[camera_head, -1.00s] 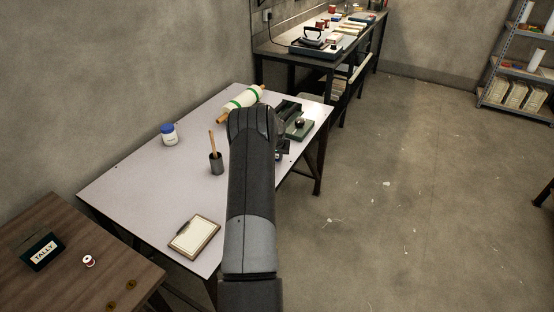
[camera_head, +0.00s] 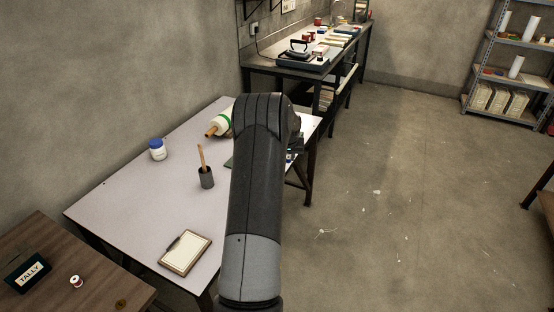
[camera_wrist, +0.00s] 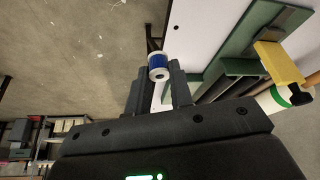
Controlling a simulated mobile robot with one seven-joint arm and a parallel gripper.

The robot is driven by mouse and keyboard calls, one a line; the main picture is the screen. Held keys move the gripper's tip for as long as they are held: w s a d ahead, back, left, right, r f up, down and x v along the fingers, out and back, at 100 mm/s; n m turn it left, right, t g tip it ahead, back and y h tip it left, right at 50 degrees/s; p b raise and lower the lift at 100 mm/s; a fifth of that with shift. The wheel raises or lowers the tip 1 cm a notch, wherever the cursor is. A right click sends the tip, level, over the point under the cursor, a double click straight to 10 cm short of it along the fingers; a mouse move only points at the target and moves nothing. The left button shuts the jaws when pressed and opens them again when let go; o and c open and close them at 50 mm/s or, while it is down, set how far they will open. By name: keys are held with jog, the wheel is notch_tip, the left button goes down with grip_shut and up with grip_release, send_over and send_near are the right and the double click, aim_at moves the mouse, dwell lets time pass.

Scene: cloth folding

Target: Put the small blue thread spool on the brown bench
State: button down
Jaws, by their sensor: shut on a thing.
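The small blue thread spool (camera_wrist: 158,61) has a blue band and white ends. In the wrist view it sits at the tips of my gripper (camera_wrist: 157,82), which is shut on it. It is held clear of the white table (camera_wrist: 190,45). The brown bench (camera_head: 52,252) stands at the lower left of the head view, on the far side of the white table from my gripper. Its near part is cut off by the frame.
On the brown bench are a TALLY box (camera_head: 28,271), a red-and-white spool (camera_head: 76,281) and a brown disc (camera_head: 121,304). Bare wood lies between the bench items.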

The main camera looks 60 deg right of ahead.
jog(key=w+a+r+n+t+y, duration=0.1)
jog(key=w+a+r+n+y, duration=0.15)
jog(key=w+a+n, duration=0.95)
jog(key=w+a+r+n+t+y, duration=0.1)
jog(key=w+a+n+t+y, duration=0.2)
jog(key=w+a, duration=1.55)
jog(key=w+a+r+n+g+y, duration=0.15)
jog(key=a+n, duration=0.45)
jog(key=a, duration=0.7)
jog(key=w+a+r+n+g+y, duration=0.15)
jog(key=a+n, duration=0.35)
jog(key=a, duration=0.7)
jog(key=s+a+r+n+g, duration=0.15)
jog(key=a+n, duration=0.35)
jog(key=a, duration=0.5)
jog(key=s+a+r+n+g, duration=0.1)
jog(key=s+a+n+g, duration=0.25)
jog(key=a, duration=0.65)
jog(key=shift+n+t, duration=0.35)
jog(key=shift+t, duration=0.05)
jog(key=w+a+f, duration=0.1)
jog(key=a+f, duration=0.1)
jog(key=a, duration=0.1)
jog(key=w+a+f, duration=0.1)
jog(key=a+f, duration=0.1)
jog(key=a, duration=0.2)
jog(key=w+a+f, duration=0.2)
jog(key=a+f, duration=0.1)
jog(key=shift+a, duration=0.35)
jog(key=shift+f, duration=1.95)
